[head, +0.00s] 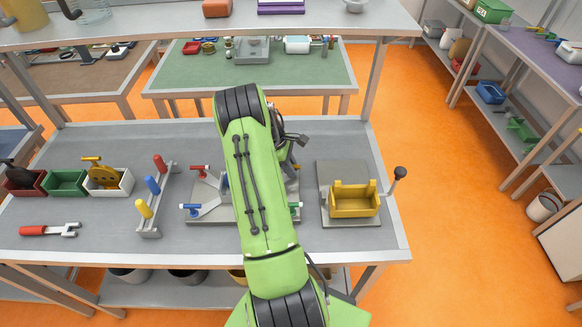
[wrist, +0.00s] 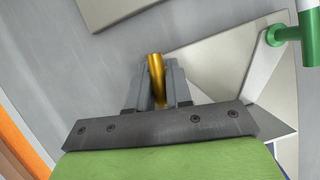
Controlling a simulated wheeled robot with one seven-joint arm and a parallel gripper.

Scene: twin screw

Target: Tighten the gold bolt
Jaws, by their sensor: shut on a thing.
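In the wrist view the gold bolt (wrist: 155,66) stands between the two grey fingers of my gripper (wrist: 157,80), which is shut on it. The bolt's top pokes out past the fingertips. A green-handled bolt (wrist: 290,33) on a pale arm shows at the upper right. In the head view my green arm covers the middle of the fixture plate (head: 203,216) and hides the gold bolt and my gripper. A red-handled bolt (head: 201,169), a blue-handled bolt (head: 191,210) and the green-handled bolt (head: 294,210) show around the arm.
A yellow box (head: 355,203) sits on a grey plate at right, beside a black-knobbed lever (head: 399,173). At left are a rack of coloured handles (head: 152,186), small bins (head: 67,182) and a red-handled fork tool (head: 48,230). The bench front is mostly clear.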

